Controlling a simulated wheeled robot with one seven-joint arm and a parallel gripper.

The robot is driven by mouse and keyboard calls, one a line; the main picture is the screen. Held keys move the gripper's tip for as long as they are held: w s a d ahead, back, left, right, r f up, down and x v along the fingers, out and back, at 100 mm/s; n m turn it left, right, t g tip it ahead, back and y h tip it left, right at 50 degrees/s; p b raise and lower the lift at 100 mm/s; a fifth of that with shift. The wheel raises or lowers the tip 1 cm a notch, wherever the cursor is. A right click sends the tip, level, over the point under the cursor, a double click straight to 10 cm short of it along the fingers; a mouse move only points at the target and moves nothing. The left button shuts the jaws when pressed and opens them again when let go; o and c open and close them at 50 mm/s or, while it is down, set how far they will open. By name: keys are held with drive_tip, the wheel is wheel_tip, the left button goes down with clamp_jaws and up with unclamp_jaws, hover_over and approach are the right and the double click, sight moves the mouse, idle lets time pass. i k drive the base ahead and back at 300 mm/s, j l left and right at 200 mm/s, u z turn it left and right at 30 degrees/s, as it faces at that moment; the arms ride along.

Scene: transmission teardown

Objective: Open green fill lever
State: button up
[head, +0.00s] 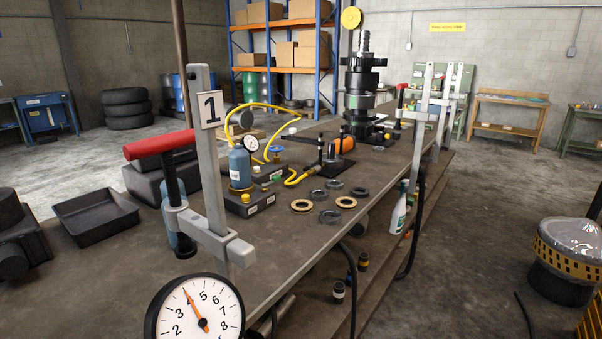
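My gripper is not in view. A small green part (276,178) shows beside the yellow hose on the workbench, near the blue cylinder (240,166). It may be the green fill lever, but it is too small to tell its shape or whether it is open or closed.
A steel clamp with a red handle (160,144) and a "1" sign (210,109) stands at the near left. A large gauge (195,310) is in front. Rings (302,205) lie on the bench (250,275). A tall gear stack (361,90) stands at the back.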

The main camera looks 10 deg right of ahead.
sight(277, 178)
drive_tip(key=i+l, duration=0.1)
drive_tip(key=l, duration=0.35)
drive_tip(key=i+l+u, duration=0.1)
drive_tip(key=l, duration=0.3)
drive_tip(key=i+l, duration=0.15)
drive_tip(key=l, duration=0.3)
drive_tip(key=i+l+u, duration=0.1)
drive_tip(key=l, duration=0.35)
drive_tip(key=i+l+u, duration=0.1)
drive_tip(key=i+l, duration=0.35)
drive_tip(key=i, duration=0.25)
drive_tip(key=i+l+u, duration=0.1)
drive_tip(key=i+l, duration=0.45)
drive_tip(key=i, duration=0.1)
